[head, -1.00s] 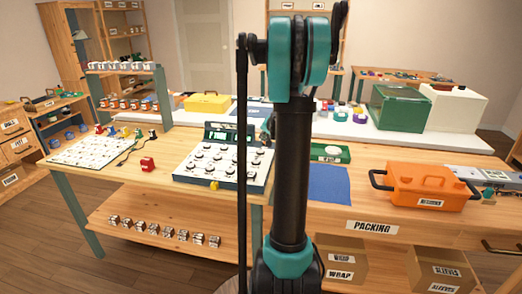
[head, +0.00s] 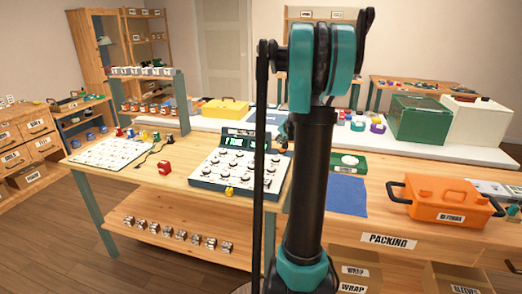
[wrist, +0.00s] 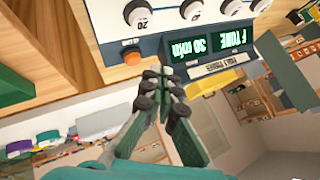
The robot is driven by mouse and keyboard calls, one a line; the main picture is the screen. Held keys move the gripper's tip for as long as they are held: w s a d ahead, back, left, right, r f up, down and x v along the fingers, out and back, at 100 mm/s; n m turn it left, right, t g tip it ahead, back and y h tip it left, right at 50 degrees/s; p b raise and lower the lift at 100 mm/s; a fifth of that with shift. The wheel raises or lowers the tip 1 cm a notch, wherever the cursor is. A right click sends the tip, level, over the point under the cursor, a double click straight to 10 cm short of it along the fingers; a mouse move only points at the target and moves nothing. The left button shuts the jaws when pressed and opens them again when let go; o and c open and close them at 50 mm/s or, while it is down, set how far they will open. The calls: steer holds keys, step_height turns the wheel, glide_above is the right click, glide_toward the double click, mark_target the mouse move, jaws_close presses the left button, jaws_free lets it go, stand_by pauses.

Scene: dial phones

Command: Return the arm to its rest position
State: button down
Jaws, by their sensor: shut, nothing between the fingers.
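My arm (head: 305,160) rises through the middle of the head view, with its dark column and teal joints folded up high. My gripper (wrist: 162,88) shows in the wrist view with its fingertips together and nothing between them. It is near the white dial panel (head: 240,165), whose display (wrist: 220,38) and an orange button (wrist: 131,57) show close by in the wrist view. A gap appears between the fingertips and the panel, though the exact distance is hard to tell. In the head view the gripper is mostly hidden behind the arm.
An orange toolbox (head: 448,200) stands at right. Green and white bins (head: 420,118) stand behind. Floor at left is open.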

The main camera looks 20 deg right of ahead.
steer(key=s+a, duration=0.2)
steer(key=a, duration=0.1)
steer(key=s+a+f+n+g, duration=0.1)
steer(key=s+a, duration=0.2)
steer(key=s+a+f+n, duration=0.1)
steer(key=s+a, duration=0.2)
steer(key=shift+s+a, duration=0.1)
steer(key=shift+a, duration=0.2)
steer(key=s+a, duration=0.2)
steer(key=s, duration=0.1)
steer(key=s+a+f+n+g, duration=0.1)
steer(key=s+a, duration=0.1)
steer(key=s+a+f+n, duration=0.1)
steer(key=s+a, duration=0.1)
steer(key=s, duration=0.1)
steer(key=shift+s+a+f+g+y, duration=0.15)
steer(key=shift+s+f+g+y, duration=0.1)
steer(key=shift+s+g+y, duration=0.05)
steer(key=s+a+f+n+g, duration=0.1)
steer(key=s+a+f+n, duration=0.1)
steer(key=s, duration=0.8)
steer(key=s+a+f+n+g+h, duration=0.1)
steer(key=s+a+f, duration=0.3)
steer(key=s, duration=0.6)
step_height(320, 180, down, 2)
steer(key=shift+f+n, duration=0.1)
steer(key=shift+n, duration=0.7)
